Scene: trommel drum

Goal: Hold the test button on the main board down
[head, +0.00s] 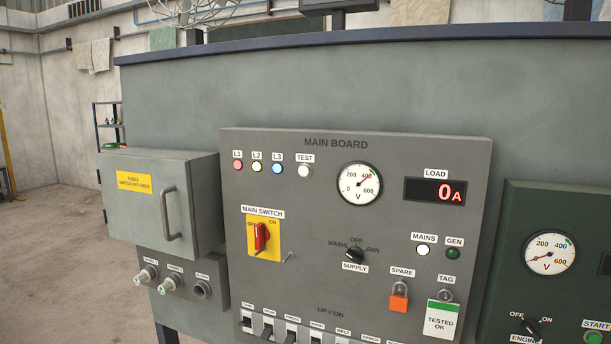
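The main board (320,200) is a grey panel in the middle of the head view. The test button (303,171) is a small round white button under the label TEST, in the upper left of the board, right of the L1, L2 and L3 lamps. Nothing touches the button. The lamps L1 (238,166), L2 (257,167) and L3 (277,169) look red, pale yellow and blue. Neither of my grippers shows in the head view.
A grey fuse box (150,222) with a handle juts out at the left. The board also carries a red main switch (262,236), a voltmeter (359,184), a load display (435,192) reading 0 A and an orange padlock (399,300). A green panel (560,215) stands at the right.

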